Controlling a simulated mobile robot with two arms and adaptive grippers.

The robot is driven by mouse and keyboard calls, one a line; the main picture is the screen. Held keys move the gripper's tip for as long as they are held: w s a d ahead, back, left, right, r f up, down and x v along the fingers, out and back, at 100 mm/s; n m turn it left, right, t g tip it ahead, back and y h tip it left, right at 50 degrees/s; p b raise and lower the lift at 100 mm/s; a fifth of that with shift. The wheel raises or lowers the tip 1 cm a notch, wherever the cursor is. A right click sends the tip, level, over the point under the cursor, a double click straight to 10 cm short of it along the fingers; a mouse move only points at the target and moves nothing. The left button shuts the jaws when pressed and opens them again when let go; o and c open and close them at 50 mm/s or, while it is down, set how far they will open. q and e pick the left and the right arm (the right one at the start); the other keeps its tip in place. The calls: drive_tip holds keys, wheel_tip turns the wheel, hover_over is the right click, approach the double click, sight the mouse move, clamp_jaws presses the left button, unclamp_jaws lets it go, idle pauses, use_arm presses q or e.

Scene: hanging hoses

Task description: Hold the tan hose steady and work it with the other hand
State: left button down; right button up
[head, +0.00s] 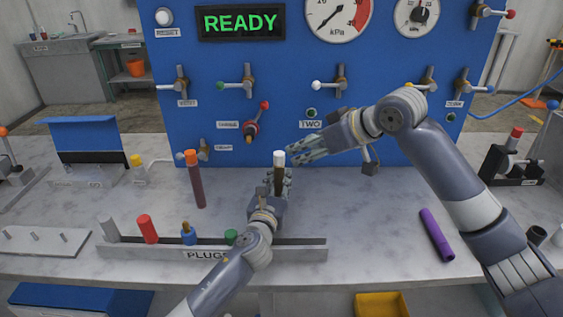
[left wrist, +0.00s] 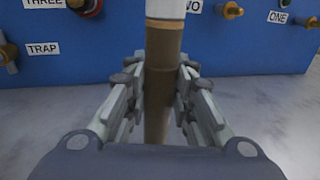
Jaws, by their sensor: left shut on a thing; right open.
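The tan hose (head: 278,178) stands upright in front of the blue panel. It looks brown, with a white top end, and also shows in the left wrist view (left wrist: 163,55). My left gripper (head: 277,183) is shut around it from the front; in the left wrist view its fingers (left wrist: 161,88) press on both sides. The lower end is hidden behind the gripper. My right gripper (head: 291,154) comes in from the right with its fingers spread, just right of the white top. I cannot tell whether it touches the hose.
The blue panel (head: 220,130) with taps and gauges stands behind. The PLUGS tray (head: 295,250) runs along the front. A purple tube (head: 436,234) lies at the right. The bench right of the tray is mostly clear.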

sight(279, 154)
drive_tip(key=w+a+r+m+g+h, duration=0.1)
drive_tip(key=a+r+m+g+h, duration=0.2)
drive_tip(key=a+r+m+h, duration=0.25)
drive_tip(key=x, duration=1.1)
drive_tip(key=shift+w+d, duration=0.25)
drive_tip(key=shift+w, duration=0.05)
drive_tip(key=shift+c, duration=0.2)
clamp_jaws()
